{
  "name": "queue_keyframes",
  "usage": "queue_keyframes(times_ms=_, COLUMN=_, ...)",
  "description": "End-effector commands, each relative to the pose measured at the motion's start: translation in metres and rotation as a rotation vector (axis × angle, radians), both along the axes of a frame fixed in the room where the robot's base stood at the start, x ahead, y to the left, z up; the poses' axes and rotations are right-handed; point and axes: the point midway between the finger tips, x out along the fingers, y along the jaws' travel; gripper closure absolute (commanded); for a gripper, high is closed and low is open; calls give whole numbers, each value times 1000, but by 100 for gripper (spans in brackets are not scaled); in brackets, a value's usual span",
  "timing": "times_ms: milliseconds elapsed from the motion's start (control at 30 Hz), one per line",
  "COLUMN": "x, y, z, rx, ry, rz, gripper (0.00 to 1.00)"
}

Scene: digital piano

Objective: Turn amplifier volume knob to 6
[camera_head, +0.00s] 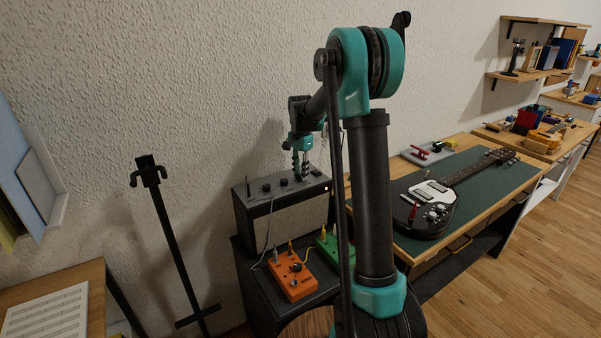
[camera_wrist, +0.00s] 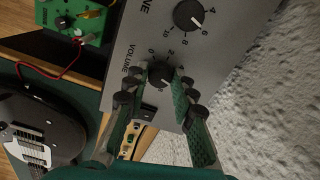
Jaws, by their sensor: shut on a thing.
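The amplifier (camera_head: 300,228) is a black box with a grey top panel, against the wall in the head view. Its panel (camera_wrist: 122,78) fills the middle of the wrist view. The black volume knob (camera_wrist: 160,72) sits beside the word VOLUME, with numbers around it partly hidden by the fingers. A short white mark shows on its lower right side, but I cannot read its exact number. My gripper (camera_wrist: 161,84) has a green-padded finger on either side of this knob and is shut on it. In the head view my gripper (camera_head: 301,164) points down onto the panel.
Another knob (camera_wrist: 188,15) is close by on the panel. An orange pedal (camera_head: 292,277) and a green pedal (camera_head: 328,245) with cables lie in front of the amplifier. A guitar (camera_head: 425,208) lies on a green mat to the right. A black stand (camera_head: 170,235) is at left.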

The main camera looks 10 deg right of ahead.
Motion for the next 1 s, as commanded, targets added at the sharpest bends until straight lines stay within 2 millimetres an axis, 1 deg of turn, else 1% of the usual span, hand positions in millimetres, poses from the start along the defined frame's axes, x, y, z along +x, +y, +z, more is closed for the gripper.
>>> queue_keyframes(times_ms=200, x=1, y=0, z=0, rx=0, ry=-2, rz=-50, gripper=100)
queue_keyframes(times_ms=667, x=1, y=0, z=0, rx=0, ry=-1, rz=-61, gripper=100)
queue_keyframes(times_ms=700, x=1, y=0, z=0, rx=0, ry=-2, rz=-61, gripper=71)
queue_keyframes(times_ms=833, x=1, y=0, z=0, rx=0, ry=-1, rz=-60, gripper=55)
queue_keyframes(times_ms=867, x=1, y=0, z=0, rx=0, ry=-1, rz=-60, gripper=54)
queue_keyframes(times_ms=1000, x=0, y=0, z=0, rx=0, ry=-1, rz=-60, gripper=54)
